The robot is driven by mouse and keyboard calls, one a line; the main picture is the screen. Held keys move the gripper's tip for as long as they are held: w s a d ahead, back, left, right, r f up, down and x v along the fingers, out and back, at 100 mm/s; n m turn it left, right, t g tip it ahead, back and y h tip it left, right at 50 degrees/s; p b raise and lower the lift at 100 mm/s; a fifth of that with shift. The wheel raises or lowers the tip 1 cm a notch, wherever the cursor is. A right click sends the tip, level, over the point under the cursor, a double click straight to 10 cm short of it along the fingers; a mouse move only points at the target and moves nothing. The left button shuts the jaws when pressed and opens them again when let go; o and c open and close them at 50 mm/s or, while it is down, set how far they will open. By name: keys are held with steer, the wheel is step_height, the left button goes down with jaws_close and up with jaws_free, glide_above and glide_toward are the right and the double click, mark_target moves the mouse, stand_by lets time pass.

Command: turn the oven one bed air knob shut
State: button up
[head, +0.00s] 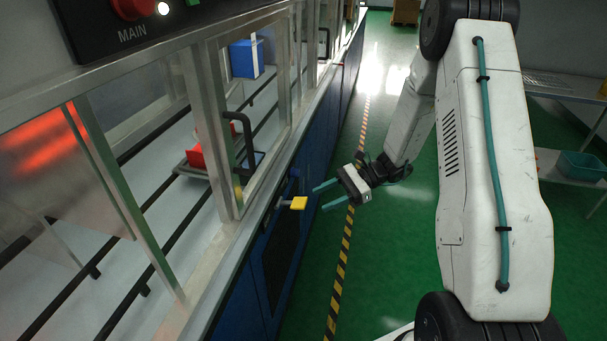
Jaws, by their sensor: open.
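A yellow-ended handle (299,203) sticks out from the blue front panel below the machine's window ledge; I take it for the air knob, but no label on it can be read. My gripper (326,196) is just to the right of the handle. Its two teal fingers point left toward the handle, apart from each other, with nothing between them. The fingers look close to the yellow end, but whether they touch it cannot be told. The handle's mount is partly hidden in the dark panel.
A metal-framed window with a dark door handle (243,140) stands above the ledge. Behind the glass are a red block (196,158) and a blue box (246,58). A red MAIN knob (131,8) is at upper left. Shelving with a teal bin (582,166) stands right.

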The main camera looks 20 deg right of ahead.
steer(key=w+d+f+m+t+y, duration=0.1)
steer(key=w+d+f+m+t, duration=0.3)
steer(key=w+f+m+t, duration=0.3)
steer(key=m+t, duration=0.2)
glide_toward(295, 173)
steer(key=w+x, duration=0.1)
steer(key=x, duration=0.6)
steer(key=shift+f+h, duration=0.3)
steer(key=shift+w+d, duration=0.1)
steer(key=shift+w, duration=0.05)
steer(key=shift+c, duration=0.3)
steer(key=c, duration=0.9)
